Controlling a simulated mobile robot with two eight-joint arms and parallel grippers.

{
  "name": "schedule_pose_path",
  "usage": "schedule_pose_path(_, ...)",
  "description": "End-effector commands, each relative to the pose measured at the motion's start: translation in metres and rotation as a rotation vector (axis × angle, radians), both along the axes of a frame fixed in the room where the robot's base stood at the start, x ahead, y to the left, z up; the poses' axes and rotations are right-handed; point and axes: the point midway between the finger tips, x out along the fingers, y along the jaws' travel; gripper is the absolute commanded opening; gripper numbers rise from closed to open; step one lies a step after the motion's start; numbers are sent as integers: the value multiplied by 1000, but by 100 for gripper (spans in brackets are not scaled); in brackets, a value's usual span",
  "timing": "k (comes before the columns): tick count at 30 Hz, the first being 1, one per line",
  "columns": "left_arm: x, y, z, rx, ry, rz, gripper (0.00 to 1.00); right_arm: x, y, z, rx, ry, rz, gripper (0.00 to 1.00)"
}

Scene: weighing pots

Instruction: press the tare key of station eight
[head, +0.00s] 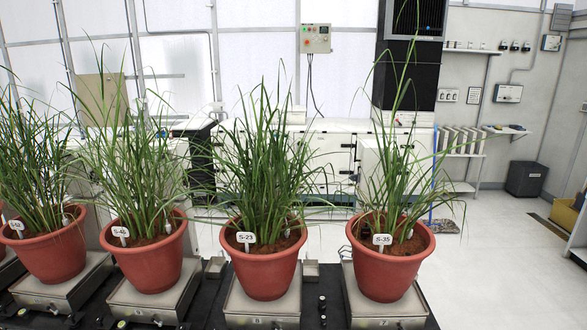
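Several weighing stations stand in a row on a dark bench, each a metal scale with a potted grass plant on it. The rightmost scale (388,309) bears the pot tagged S-35 (390,270); its front number looks like 7. The scale to its left (262,307) bears the pot tagged S-23 (265,275); its number is too small to read surely. Further left is another scale (150,302) under a third pot (148,262). I cannot tell which station is eight, and no tare key is clearly readable. Neither of my grippers is in view.
Small dark fittings (322,305) and small metal boxes (310,268) sit between the scales. Leaves spread over the gaps between pots. Behind stand white cabinets (325,155) and a wall control box (315,39). The floor (495,250) at right is clear.

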Motion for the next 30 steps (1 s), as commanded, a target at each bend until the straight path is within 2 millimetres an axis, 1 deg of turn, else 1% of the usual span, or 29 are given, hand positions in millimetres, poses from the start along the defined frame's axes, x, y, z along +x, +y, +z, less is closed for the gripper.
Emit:
schedule_pose_path(1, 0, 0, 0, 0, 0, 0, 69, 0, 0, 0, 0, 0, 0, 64)
schedule_pose_path(5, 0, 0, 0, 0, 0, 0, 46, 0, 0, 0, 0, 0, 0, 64)
schedule_pose_path(6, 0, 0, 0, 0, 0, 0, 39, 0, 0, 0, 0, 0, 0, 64)
schedule_pose_path(8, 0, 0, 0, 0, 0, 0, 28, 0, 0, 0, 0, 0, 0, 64)
schedule_pose_path(9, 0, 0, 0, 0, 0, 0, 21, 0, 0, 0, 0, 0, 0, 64)
schedule_pose_path(11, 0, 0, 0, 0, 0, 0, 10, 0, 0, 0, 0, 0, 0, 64)
schedule_pose_path(12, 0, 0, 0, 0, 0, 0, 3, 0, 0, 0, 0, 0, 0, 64)
schedule_pose_path(13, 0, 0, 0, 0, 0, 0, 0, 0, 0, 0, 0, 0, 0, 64)
schedule_pose_path(30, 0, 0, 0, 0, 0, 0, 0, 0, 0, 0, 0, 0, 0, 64)
